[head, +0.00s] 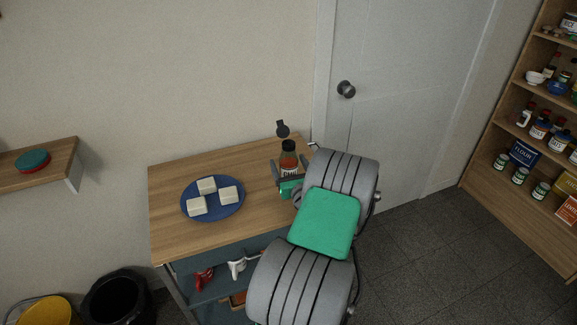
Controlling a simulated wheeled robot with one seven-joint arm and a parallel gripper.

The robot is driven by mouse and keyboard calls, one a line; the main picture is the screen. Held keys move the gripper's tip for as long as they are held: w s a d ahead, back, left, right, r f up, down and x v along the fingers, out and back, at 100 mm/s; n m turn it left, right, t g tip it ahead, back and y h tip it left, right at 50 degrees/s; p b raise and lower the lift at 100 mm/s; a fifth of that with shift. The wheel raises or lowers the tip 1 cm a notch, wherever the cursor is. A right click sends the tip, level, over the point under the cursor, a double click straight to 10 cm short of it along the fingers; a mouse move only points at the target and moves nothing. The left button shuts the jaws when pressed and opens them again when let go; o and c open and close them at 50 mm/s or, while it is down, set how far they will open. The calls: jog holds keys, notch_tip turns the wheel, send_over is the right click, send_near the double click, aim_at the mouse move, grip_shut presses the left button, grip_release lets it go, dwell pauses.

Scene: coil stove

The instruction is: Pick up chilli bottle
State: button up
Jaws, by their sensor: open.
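The chilli bottle (289,160) stands upright near the back right corner of the wooden-topped table (171,231). It has a dark cap and reddish contents with a label, and its lower part is partly hidden. My gripper (284,172) is open at the near side of the bottle, with a finger showing to its left and the green hand just in front. The other finger is hard to make out. I cannot tell whether the fingers touch the bottle.
A blue plate (213,214) with several white blocks lies left of the gripper. A dark round-headed item (282,129) is at the table's back edge. Red (203,279) and white (237,268) items sit on the shelf below. A closed door (405,100) is behind.

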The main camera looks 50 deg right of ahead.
jog(key=shift+c, duration=0.4)
grip_shut()
dwell(0.4)
